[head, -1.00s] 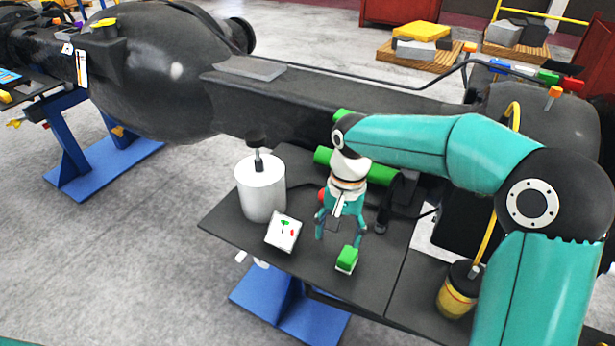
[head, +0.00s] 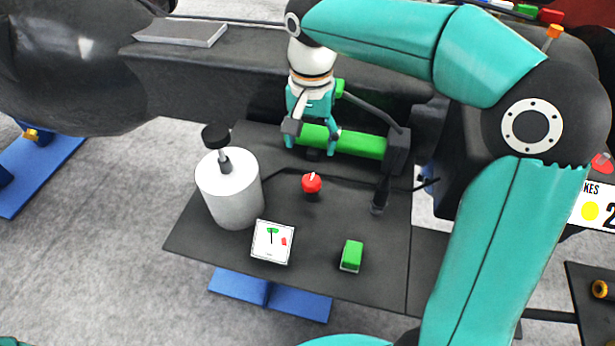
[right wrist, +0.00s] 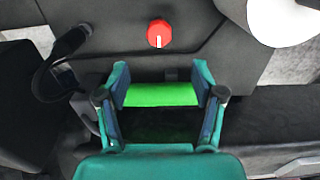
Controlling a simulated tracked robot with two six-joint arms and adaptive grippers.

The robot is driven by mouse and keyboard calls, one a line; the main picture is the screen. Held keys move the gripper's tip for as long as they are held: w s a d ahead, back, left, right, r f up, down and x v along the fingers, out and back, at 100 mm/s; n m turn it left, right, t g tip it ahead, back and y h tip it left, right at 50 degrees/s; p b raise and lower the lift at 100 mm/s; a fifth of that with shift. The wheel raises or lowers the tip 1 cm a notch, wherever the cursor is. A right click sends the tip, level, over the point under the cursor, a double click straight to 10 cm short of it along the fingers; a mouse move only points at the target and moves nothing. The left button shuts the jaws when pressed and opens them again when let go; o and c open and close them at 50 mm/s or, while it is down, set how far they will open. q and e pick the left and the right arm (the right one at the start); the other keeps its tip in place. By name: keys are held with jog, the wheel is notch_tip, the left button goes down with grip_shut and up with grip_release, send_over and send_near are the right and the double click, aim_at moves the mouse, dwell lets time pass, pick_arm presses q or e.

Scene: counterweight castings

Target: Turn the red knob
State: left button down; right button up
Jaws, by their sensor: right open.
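The red knob (head: 312,183) stands upright on a dark base on the dark table, with a white mark on top. It also shows in the right wrist view (right wrist: 159,33), above the fingers, with its white mark pointing down in the picture. My right gripper (head: 312,146) is open behind the knob, at the green cylinder (head: 358,142), and does not touch the knob. In the right wrist view the green cylinder (right wrist: 160,95) shows between the spread fingers; I cannot tell whether they touch it. My left gripper is out of view.
A white cylinder (head: 230,190) with a black top stands left of the knob. A white gauge plate (head: 272,242) and a green block (head: 351,256) are in front. A black cable and an upright dark connector (head: 380,195) are to the right.

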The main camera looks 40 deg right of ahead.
aim_at(311, 181)
notch_tip(311, 181, down, 12)
jog(key=shift+s+r, duration=0.1)
jog(key=shift+r, duration=0.15)
jog(key=shift+c, duration=0.2)
jog(key=c, duration=1)
jog(key=shift+a, duration=0.2)
jog(key=shift+c, duration=0.6)
jog(key=shift+d, duration=0.15)
